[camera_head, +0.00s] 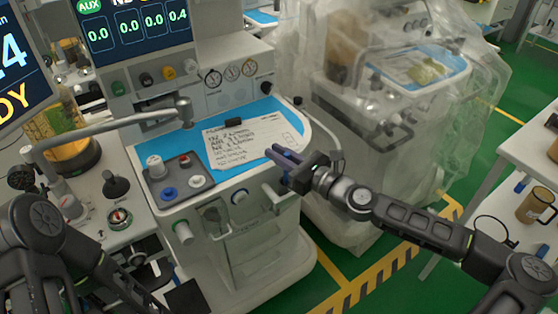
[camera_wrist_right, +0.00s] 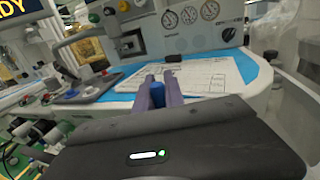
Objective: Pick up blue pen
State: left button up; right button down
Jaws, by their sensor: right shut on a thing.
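My right gripper (camera_head: 286,156) is over the front right edge of the cart's blue-covered worktop (camera_head: 262,107), and its fingers point toward the paper. In the right wrist view, its two purple-grey fingers (camera_wrist_right: 164,84) are closed around a small blue piece, the blue pen (camera_wrist_right: 157,95). Only a short part of the pen shows between the fingers; the rest is hidden. My left arm is at the lower left of the head view, and its fingers cannot be made out.
A handwritten sheet (camera_head: 252,140) lies on the worktop with a small black object (camera_head: 233,122) at its top edge. A knob panel (camera_head: 180,180) stands to the left. A plastic-draped cart (camera_head: 375,130) is behind on the right.

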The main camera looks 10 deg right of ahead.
pick_arm(q)
jog(key=shift+r+p, duration=0.3)
jog(key=shift+r, duration=0.1)
pick_arm(e)
notch_tip(320, 180, up, 8)
jog(key=shift+f, duration=0.25)
pick_arm(q)
jog(key=shift+r, duration=0.15)
pick_arm(e)
jog(key=shift+r, duration=0.15)
